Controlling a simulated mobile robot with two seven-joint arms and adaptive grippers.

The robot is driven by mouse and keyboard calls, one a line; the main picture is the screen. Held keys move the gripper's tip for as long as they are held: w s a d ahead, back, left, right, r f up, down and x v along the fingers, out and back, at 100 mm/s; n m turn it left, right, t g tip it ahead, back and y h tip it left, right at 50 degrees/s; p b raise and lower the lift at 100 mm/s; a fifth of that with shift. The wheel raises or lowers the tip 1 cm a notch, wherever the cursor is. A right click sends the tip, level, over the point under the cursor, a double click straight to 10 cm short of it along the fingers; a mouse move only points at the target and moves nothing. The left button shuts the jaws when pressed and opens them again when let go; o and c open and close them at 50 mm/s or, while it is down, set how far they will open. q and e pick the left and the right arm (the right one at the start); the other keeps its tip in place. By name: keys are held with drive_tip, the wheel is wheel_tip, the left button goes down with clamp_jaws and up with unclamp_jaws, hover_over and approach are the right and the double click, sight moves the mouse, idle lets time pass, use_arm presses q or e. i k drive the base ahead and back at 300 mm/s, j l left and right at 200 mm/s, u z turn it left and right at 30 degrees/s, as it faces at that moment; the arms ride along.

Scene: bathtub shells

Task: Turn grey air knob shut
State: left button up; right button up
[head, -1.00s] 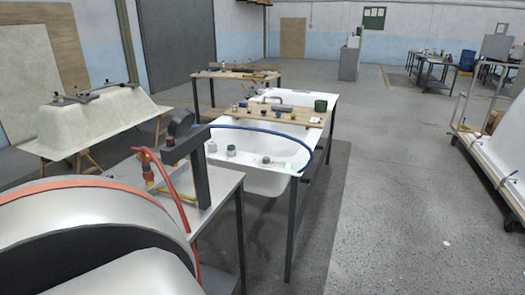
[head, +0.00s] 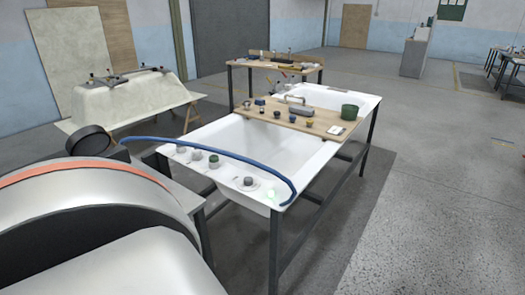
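A white bathtub shell (head: 226,130) lies on a dark metal frame ahead of me. Several small knobs stand along its near rim. A grey knob (head: 248,181) on a round white base stands toward the right end of that row. A dark green-grey knob (head: 214,160) and two pale grey knobs stand farther left, one of them here (head: 196,155). I cannot tell for sure which is the air knob, or how any is turned. A blue hose (head: 222,150) arches over the rim. Neither of my grippers is in view.
A dark round gauge (head: 88,141) is at the left, near a grey table. Another tub shell (head: 118,104) stands behind left. The floor at right is clear.

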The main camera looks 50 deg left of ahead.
sight(248, 180)
drive_tip(key=i+u, duration=0.35)
drive_tip(key=i+l+u, duration=0.15)
drive_tip(key=u, duration=0.2)
drive_tip(key=i+l+u, duration=0.35)
drive_tip(key=i+j, duration=0.05)
drive_tip(key=j, duration=0.05)
